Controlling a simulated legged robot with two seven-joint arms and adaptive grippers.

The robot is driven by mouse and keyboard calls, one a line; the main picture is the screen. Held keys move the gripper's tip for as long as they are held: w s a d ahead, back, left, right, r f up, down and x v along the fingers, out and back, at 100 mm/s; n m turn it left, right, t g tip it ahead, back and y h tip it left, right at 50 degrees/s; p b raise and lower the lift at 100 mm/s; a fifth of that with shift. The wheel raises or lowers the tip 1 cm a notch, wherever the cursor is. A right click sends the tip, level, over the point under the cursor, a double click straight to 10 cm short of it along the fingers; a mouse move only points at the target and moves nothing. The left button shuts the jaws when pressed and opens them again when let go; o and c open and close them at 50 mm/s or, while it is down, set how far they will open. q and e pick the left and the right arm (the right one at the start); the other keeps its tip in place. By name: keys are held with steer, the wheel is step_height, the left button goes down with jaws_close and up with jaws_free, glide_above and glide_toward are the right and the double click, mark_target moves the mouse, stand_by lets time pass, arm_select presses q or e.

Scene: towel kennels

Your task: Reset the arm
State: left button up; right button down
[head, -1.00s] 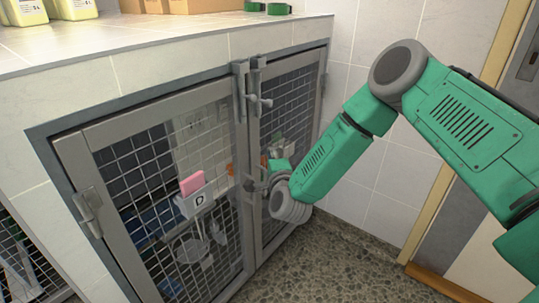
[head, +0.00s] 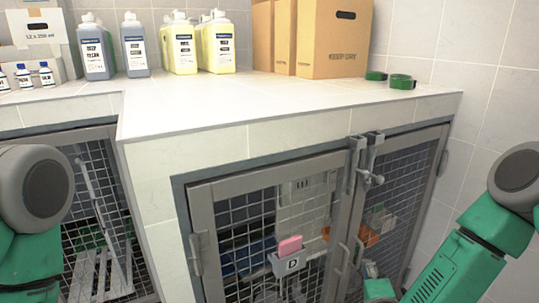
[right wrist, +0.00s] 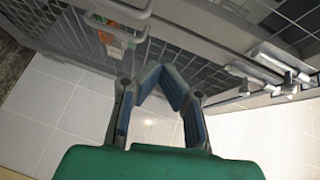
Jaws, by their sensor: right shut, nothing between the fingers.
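My right gripper (right wrist: 165,82) shows in the right wrist view with its two dark fingers bent inward and together, holding nothing. It is close to the kennel's mesh front, with white floor tiles behind the fingers. In the head view the green end of my right arm (head: 380,290) is at the bottom, in front of the right mesh door (head: 400,190). Its fingers are mostly hidden or cut off there. My left arm (head: 32,215) comes in at the left edge. Its gripper is out of view.
The kennel's left door (head: 205,235) carries a holder marked D (head: 290,263) with a pink item. Both doors look shut, with a latch (head: 362,165) between them. Bottles (head: 180,45), cardboard boxes (head: 335,40) and green rolls (head: 402,82) stand on the white counter (head: 250,100).

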steer(key=s+a+f+n+g+y+p, duration=0.2)
steer(key=s+a+f+n+g+p, duration=0.15)
steer(key=s+n, duration=0.35)
steer(key=s+a+f+n+g+y+p, duration=0.25)
steer(key=s+n+g, duration=0.25)
steer(key=s, duration=0.4)
steer(key=s+d+n+g+p, duration=0.1)
steer(key=s+d+n+g, duration=0.2)
steer(key=s, duration=0.5)
steer(key=s+d+r+n+g+h+p, duration=0.1)
steer(key=s+d+n+g, duration=0.2)
steer(key=s, duration=0.6)
steer(key=shift+n+g+p, duration=0.35)
steer(key=shift+n+g, duration=0.1)
steer(key=shift+n, duration=0.25)
